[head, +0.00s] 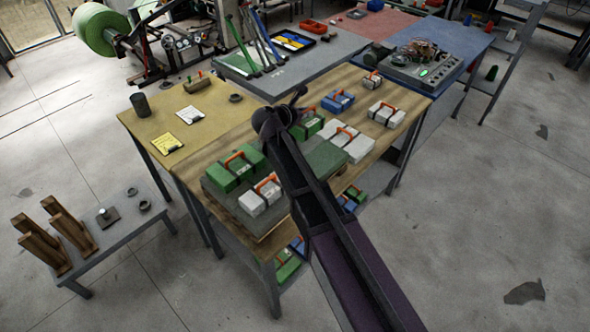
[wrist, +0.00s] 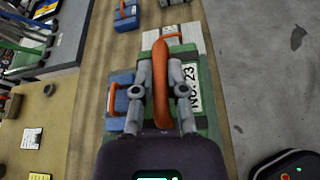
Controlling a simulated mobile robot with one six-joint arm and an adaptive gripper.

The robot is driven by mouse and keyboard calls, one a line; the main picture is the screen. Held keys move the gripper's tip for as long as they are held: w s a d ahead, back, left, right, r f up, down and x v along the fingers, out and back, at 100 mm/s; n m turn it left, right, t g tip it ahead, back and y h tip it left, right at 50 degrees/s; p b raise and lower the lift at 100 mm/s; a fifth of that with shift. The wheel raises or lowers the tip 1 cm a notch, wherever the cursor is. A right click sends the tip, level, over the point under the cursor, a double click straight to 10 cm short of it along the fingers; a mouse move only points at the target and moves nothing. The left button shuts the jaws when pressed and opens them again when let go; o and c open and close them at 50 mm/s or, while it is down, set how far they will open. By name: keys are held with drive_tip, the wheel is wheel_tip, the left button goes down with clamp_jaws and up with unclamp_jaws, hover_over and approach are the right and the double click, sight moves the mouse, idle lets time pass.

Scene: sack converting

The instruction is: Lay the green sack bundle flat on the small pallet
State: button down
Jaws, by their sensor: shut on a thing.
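My gripper (wrist: 160,95) is shut on the orange handle (wrist: 161,75) of a green sack bundle (wrist: 208,75) with a white label reading "NO. 23". In the head view the green bundle (head: 307,128) is partly hidden behind my gripper (head: 283,118). Whether it hangs clear of the table or rests on it I cannot tell. The small pallet appears to be the dark slab (head: 327,160) on the near part of the wooden table. My arm covers part of the slab.
A white bundle (head: 357,148) lies just beyond the held one, and a blue bundle (wrist: 120,105) shows left of it in the wrist view. Further bundles, blue (head: 337,102) and white (head: 386,116), lie along the wooden table (head: 412,88). A grey scale-like device (head: 415,72) stands at the back.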

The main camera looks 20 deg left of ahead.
drive_tip(key=shift+s+a+f, duration=0.1)
drive_tip(key=shift+d+f+b, duration=0.35)
drive_tip(key=shift+d+b, duration=0.05)
drive_tip(key=s+d+f+b, duration=0.1)
drive_tip(key=d+f+b, duration=0.9)
drive_tip(key=d, duration=0.5)
drive_tip(key=shift+d+f+b, duration=0.15)
drive_tip(key=shift+f+b, duration=0.25)
drive_tip(key=a+f+b, duration=0.1)
drive_tip(key=a, duration=1.3)
drive_tip(key=shift+w+a+f, duration=0.15)
drive_tip(key=shift+a, duration=0.2)
